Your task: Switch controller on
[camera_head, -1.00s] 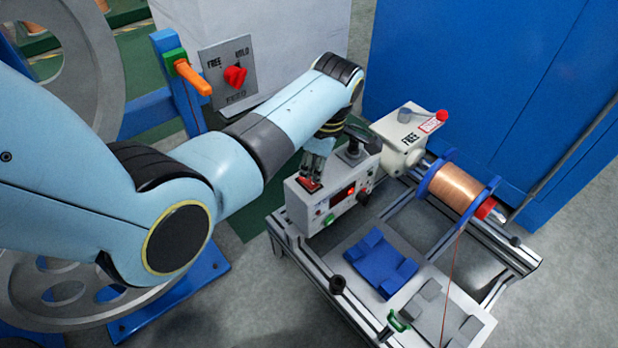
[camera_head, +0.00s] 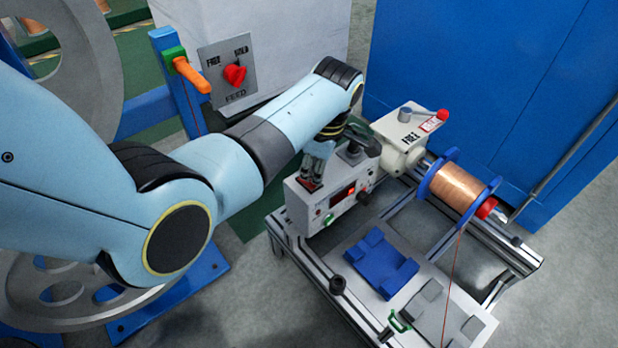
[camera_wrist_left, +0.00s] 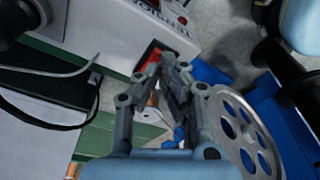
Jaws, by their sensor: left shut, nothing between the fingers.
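The controller (camera_head: 331,207) is a light grey box on the bench frame, with a lit red display, a green button and a dark knob on its front. A red rocker switch (camera_head: 309,184) sits on its top left; it also shows in the left wrist view (camera_wrist_left: 149,57), partly hidden by the fingers. My left gripper (camera_head: 314,176) points down at the switch with its fingers shut and empty; in the left wrist view its fingertips (camera_wrist_left: 170,58) are right at the switch. I cannot tell whether they touch it. My right gripper is not in view.
A copper wire spool (camera_head: 456,189) on blue flanges stands right of the controller. A white unit marked FREE (camera_head: 408,138) is behind it. Blue blocks (camera_head: 381,263) lie on the bench. A FREE/HOLD feed panel (camera_head: 228,75) with a red knob stands at the back.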

